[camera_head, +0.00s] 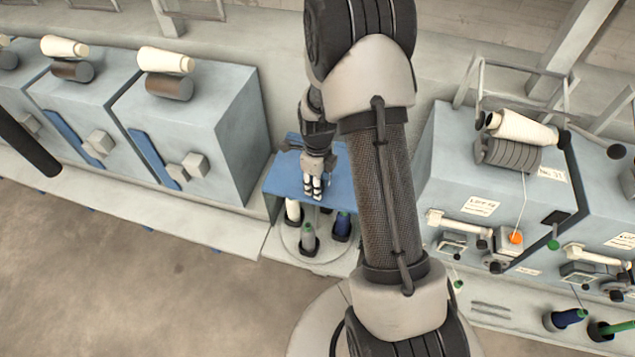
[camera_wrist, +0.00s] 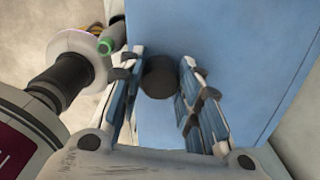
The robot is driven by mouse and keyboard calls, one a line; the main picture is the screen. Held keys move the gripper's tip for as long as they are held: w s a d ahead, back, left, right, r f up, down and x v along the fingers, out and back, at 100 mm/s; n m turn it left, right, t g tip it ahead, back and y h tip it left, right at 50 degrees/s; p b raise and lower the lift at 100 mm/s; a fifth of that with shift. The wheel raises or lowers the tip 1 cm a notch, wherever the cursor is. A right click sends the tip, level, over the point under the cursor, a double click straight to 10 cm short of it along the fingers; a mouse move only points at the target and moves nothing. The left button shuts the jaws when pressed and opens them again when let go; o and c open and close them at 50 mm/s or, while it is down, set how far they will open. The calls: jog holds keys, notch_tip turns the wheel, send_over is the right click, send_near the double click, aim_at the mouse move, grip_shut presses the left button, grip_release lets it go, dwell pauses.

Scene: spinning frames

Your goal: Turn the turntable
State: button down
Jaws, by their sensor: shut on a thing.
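The turntable (camera_head: 289,243) is a pale round plate in the head view, partly under a blue cover (camera_head: 283,178). It bears a white bobbin (camera_head: 293,211), a grey bobbin (camera_head: 308,235) and a blue bobbin (camera_head: 342,225) on dark bases. My gripper (camera_head: 313,190) points down over the blue cover. In the wrist view, my gripper (camera_wrist: 160,85) has its fingers on both sides of a dark round knob (camera_wrist: 159,76) and is shut on it. The blue surface (camera_wrist: 225,45) lies behind the knob. My arm hides the turntable's right side in the head view.
Blue-grey machine boxes (camera_head: 225,120) stand at the left, close to the turntable. Another machine (camera_head: 460,160) with a cream cone (camera_head: 522,128) stands at the right. In the wrist view, a green-tipped bobbin (camera_wrist: 106,47) shows at upper left. The floor (camera_head: 130,270) in front is clear.

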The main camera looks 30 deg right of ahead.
jog(key=c, duration=1.1)
grip_release()
notch_tip(320, 180, up, 12)
